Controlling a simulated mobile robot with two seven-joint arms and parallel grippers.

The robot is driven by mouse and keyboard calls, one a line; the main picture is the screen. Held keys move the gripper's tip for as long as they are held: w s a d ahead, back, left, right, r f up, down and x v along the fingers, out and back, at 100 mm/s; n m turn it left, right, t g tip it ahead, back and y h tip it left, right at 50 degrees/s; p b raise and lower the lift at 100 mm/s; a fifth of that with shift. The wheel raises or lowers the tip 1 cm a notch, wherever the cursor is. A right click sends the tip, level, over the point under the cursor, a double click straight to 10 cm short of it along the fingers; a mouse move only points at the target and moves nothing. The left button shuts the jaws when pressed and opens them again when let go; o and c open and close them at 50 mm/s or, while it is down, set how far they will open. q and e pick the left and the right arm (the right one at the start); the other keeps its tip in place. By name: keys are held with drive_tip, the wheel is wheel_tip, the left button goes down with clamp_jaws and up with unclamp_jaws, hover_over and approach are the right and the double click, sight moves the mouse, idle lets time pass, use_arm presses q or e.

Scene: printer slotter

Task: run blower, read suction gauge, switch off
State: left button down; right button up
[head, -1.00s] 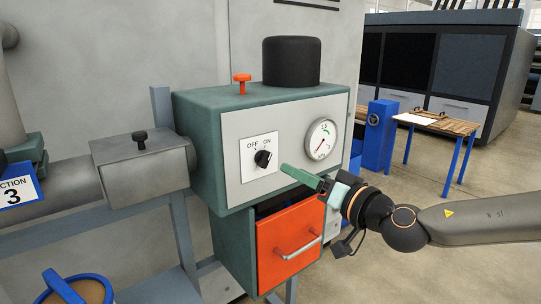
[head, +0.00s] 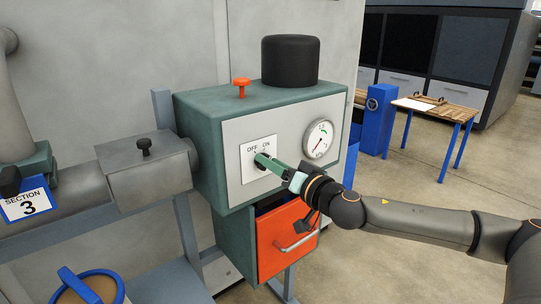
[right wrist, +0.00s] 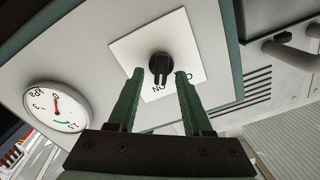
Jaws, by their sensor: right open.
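The blower box (head: 202,140) is green with a grey front panel. A black switch knob (right wrist: 160,64) sits on a white plate (right wrist: 125,47) marked OFF and ON. My right gripper (head: 262,160) is open in front of the knob and hides most of it in the head view. In the right wrist view my fingertips (right wrist: 160,74) stand on either side of the knob; I cannot tell whether they touch it. Which mark the knob points to is unclear. The round suction gauge (head: 318,139) also shows in the right wrist view (right wrist: 57,107), its red needle near 0. My left gripper is not in view.
An orange drawer (head: 284,240) with a bar handle hangs below the panel. An orange knob (head: 241,84) and a black cylinder (head: 290,61) are on top of the box. A grey duct (head: 143,165) with a SECTION 3 sign (head: 26,205) runs left.

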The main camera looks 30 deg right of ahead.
drive_tip(key=shift+w+a, duration=0.1)
drive_tip(key=shift+w, duration=0.3)
clamp_jaws()
idle(0.4)
